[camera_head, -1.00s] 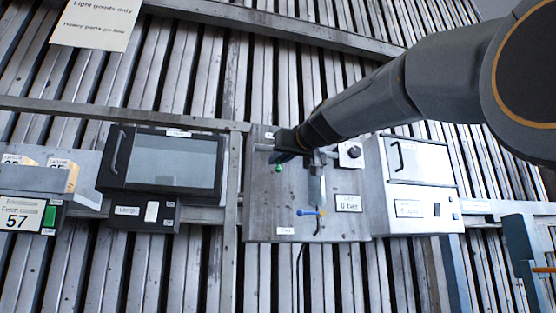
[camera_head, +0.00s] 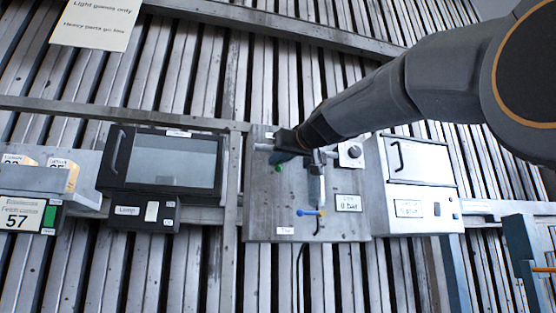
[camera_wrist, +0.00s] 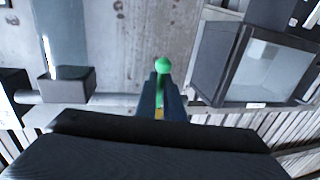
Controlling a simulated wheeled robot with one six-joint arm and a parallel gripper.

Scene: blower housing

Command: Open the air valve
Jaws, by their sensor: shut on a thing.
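The air valve's handle ends in a green knob (camera_head: 278,169), which shows in the head view just below my gripper (camera_head: 282,158) on a grey metal panel (camera_head: 262,215). In the wrist view the green knob (camera_wrist: 162,65) sticks out past the tips of my gripper (camera_wrist: 160,92). The jaws are shut on the handle, with a strip of green showing between them. A horizontal pipe (camera_wrist: 112,98) runs beside the jaws. The valve body is hidden behind my gripper and wrist. A label (camera_head: 348,203) on the panel appears to read 0 bar.
A dark windowed box (camera_head: 165,162) stands left and a light grey box (camera_head: 418,175) right. Slatted metal lies all around.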

